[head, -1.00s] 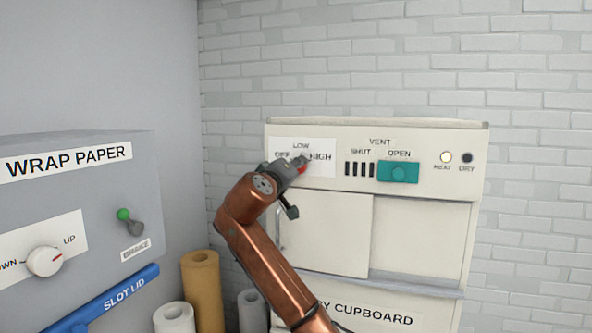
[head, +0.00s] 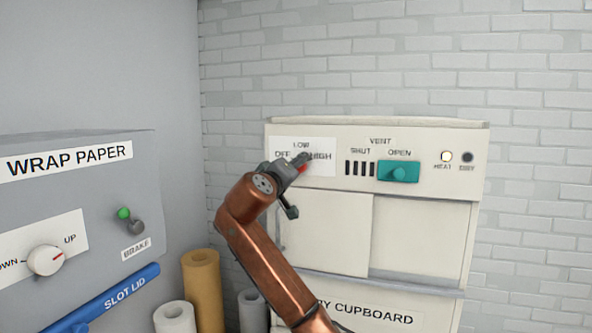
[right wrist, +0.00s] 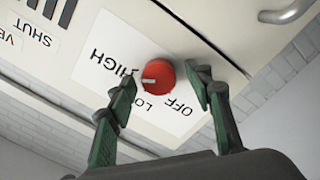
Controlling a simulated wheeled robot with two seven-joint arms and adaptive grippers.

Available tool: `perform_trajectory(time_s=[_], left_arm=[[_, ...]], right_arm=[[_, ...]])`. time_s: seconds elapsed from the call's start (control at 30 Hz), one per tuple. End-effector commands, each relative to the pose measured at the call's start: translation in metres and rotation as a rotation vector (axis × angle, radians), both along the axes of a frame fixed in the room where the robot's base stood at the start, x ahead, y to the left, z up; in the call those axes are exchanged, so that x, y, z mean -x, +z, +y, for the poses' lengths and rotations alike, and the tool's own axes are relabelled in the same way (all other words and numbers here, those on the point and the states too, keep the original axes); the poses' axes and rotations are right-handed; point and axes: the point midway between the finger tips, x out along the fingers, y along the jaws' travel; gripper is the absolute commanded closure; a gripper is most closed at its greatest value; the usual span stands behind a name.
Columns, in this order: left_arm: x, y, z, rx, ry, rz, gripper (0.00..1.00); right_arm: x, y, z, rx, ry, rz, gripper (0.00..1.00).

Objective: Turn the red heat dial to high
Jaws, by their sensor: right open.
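The red heat dial (right wrist: 165,88) sits on a white label plate on the cupboard's control panel. In the right wrist view, which shows the lettering upside down, its white pointer mark points left, toward the HIGH word (right wrist: 112,70). LOW and OFF lie below and to the right. My right gripper (right wrist: 165,74) is open, its green-padded fingertips on either side of the dial with gaps showing. My left gripper is not in view.
The teal vent slider (head: 398,172) stands at OPEN. The HEAT lamp (head: 446,157) is lit and the lamp beside it (head: 467,158) is dark. A wrap paper unit (head: 100,195) with a blue slot lid lever (head: 110,298) stands at left; paper rolls (head: 202,285) stand between.

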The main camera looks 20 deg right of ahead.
Motion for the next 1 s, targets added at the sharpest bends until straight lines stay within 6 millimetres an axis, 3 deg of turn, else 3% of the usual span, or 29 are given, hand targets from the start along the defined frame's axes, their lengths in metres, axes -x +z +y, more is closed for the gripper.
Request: perform_trajectory(time_s=[0.23, 0.7, 1.0], left_arm=[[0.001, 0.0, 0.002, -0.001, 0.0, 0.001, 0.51], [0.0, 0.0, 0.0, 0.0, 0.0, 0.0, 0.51], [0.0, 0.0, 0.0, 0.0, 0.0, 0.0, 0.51]], right_arm=[[0.016, 0.0, 0.013, 0.001, 0.002, -0.003, 0.53], [0.087, -0.003, 0.063, -0.001, 0.003, 0.0, 0.53], [0.098, -0.003, 0.069, 0.0, -0.001, 0.001, 0.53]])
